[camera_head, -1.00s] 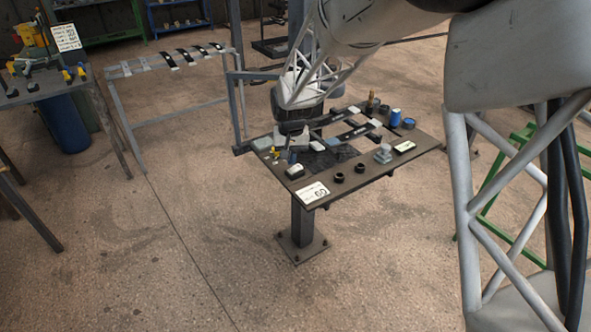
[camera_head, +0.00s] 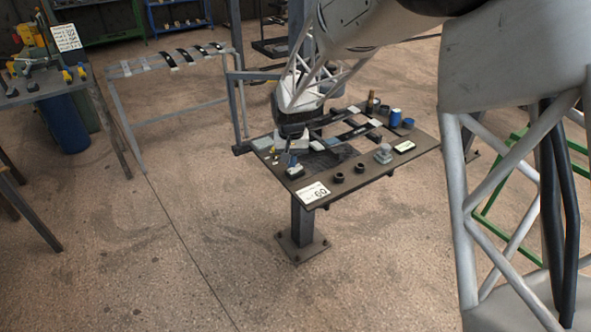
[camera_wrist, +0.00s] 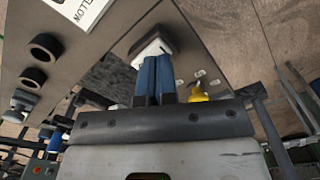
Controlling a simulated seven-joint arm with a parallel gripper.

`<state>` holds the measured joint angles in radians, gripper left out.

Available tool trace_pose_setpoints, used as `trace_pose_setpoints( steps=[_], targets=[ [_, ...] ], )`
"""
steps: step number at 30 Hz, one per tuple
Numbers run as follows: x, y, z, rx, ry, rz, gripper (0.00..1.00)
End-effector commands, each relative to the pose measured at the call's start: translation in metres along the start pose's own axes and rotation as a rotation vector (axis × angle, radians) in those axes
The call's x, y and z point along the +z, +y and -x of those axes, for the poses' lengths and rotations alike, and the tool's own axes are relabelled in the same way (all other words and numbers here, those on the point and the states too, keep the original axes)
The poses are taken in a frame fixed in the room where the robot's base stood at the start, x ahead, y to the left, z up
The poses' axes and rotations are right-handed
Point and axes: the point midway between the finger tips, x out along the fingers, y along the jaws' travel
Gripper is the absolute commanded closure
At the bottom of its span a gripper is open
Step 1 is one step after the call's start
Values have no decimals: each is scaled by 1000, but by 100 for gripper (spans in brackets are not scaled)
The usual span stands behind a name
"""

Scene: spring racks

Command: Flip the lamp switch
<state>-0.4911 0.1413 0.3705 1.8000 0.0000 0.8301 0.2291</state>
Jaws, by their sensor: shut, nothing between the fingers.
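My gripper (camera_head: 291,161) is over the front left part of the work table. In the wrist view its two blue fingers (camera_wrist: 153,78) are together with nothing between them. A small dark box with a pale top (camera_head: 295,172) sits on the table just in front of the fingers. It also shows in the wrist view (camera_wrist: 151,45), right at the fingertips, which partly cover it. Whether they touch it is not clear. No lever or lamp can be made out for certain; the box may be the switch. A small yellow part (camera_wrist: 199,93) is beside the fingers.
The table (camera_head: 375,178) also holds two dark rings (camera_head: 338,178), a white label card (camera_head: 314,192), a grey block (camera_head: 383,154) and a blue cylinder (camera_head: 395,117). Dark strips lie behind. A rack with straps (camera_head: 165,70) stands at the back left.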

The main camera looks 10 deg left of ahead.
Motion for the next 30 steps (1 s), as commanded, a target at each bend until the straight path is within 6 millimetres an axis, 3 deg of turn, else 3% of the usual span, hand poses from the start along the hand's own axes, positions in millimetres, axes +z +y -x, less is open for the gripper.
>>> trace_pose_setpoints(
  steps=[30],
  targets=[
    [0,0,-11,0,1,0,100]
  ],
)
